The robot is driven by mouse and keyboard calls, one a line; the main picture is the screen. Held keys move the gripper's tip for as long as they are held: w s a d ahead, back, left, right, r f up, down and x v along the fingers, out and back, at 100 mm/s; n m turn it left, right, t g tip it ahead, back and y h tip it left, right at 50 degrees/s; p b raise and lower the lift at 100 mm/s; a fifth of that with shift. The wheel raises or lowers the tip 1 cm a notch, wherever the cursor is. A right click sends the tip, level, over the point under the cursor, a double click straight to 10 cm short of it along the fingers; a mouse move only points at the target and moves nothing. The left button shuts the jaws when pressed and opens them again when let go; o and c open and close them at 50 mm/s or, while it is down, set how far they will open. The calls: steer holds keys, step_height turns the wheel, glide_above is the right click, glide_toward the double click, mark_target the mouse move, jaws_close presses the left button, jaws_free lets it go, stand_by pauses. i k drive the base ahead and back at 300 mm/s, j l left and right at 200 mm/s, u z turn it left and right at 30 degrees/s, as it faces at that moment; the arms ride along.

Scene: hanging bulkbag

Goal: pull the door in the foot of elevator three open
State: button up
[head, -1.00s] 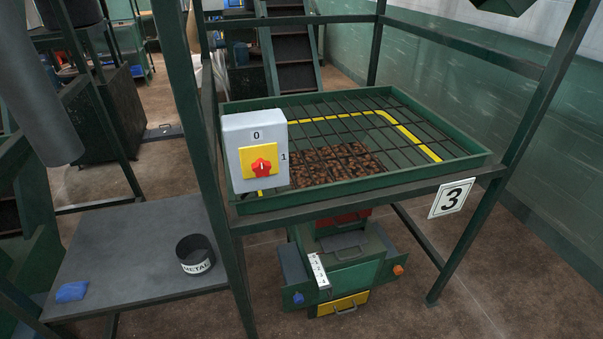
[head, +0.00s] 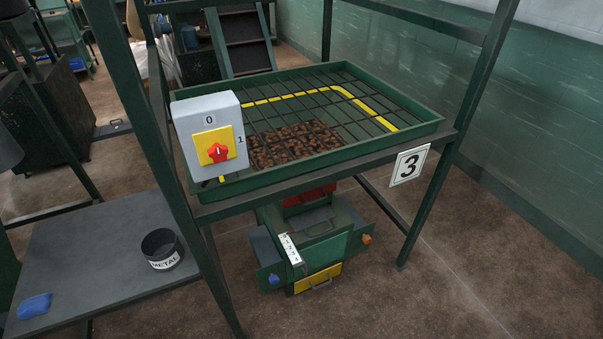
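The foot of elevator three (head: 327,247) is a green box low under the hopper frame, which bears the number 3 sign (head: 409,165). A yellow panel (head: 314,281) with a dark handle is at its bottom front and looks shut. Above it are a green front panel, a sloping top with a handle (head: 318,227), and a red part (head: 309,195) partly hidden by the frame. A white marked strip (head: 290,248) lies at its left, with a blue knob (head: 274,279) below and an orange knob (head: 366,239) at right. My gripper is not in view.
The green hopper tray (head: 330,172) with a dark grate overhangs the foot. A grey switch box (head: 208,133) with a red knob is on its left corner. A grey table (head: 100,240) holds a METAL cup (head: 162,248) and a blue cloth-like item (head: 34,306). Floor at front right is clear.

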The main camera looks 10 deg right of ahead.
mark_target(314, 256)
steer(key=i+j, duration=0.15)
steer(key=i, duration=0.25)
steer(key=i+j, duration=0.15)
steer(key=i, duration=0.25)
steer(key=i+j, duration=0.15)
steer(key=i, duration=0.3)
steer(key=l+z, duration=0.05)
